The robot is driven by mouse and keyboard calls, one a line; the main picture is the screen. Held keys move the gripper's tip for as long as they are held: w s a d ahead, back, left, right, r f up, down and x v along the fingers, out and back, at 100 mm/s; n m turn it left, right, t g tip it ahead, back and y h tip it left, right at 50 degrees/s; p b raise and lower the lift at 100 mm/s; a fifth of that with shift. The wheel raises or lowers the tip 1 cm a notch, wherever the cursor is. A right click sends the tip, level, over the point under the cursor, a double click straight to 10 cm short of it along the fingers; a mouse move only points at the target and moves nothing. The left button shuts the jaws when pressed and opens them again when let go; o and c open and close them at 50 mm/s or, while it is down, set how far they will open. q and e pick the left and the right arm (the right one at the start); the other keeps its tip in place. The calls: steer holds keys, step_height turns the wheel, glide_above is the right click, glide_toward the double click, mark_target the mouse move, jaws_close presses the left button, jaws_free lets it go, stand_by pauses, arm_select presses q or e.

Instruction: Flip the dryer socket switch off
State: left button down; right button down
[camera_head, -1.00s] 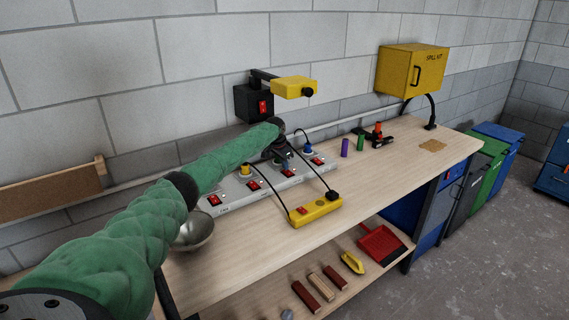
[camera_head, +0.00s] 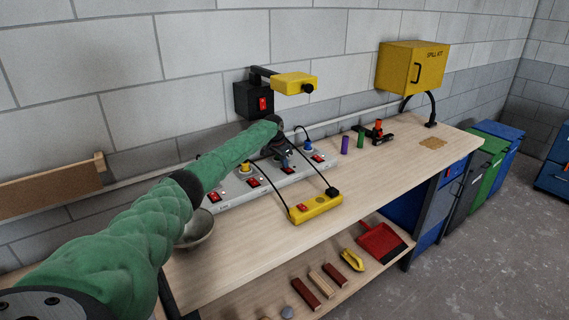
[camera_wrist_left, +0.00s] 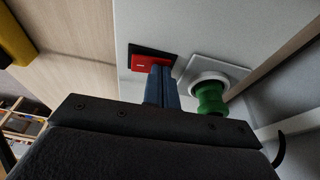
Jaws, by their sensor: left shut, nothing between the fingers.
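A grey socket panel (camera_head: 232,200) with several red rocker switches and plugs lies along the back of the bench. My left gripper (camera_head: 284,160) is over its middle, pointing down, with nothing held. In the left wrist view its blue fingers (camera_wrist_left: 162,88) are shut together, with their tips at the near edge of a red switch (camera_wrist_left: 152,62) in a black frame. I cannot tell whether they touch it. A green plug (camera_wrist_left: 210,97) sits in the socket just to the right of the fingers. The panel labels are too small to read. My right gripper is out of view.
A yellow power strip (camera_head: 316,207) with black cords lies in front of the panel. A metal bowl (camera_head: 195,230) is beside my left arm. A black wall box (camera_head: 254,101) with a yellow arm hangs above. The bench's front right surface is clear.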

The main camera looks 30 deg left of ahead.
arm_select(q)
steer(key=shift+d, duration=0.1)
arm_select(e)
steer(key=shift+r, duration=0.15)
arm_select(q)
steer(key=shift+s+d+r+p, duration=0.15)
steer(key=shift+s+d+p, duration=0.15)
steer(key=shift+d+p, duration=0.45)
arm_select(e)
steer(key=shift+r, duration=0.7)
arm_select(q)
steer(key=shift+a, duration=0.15)
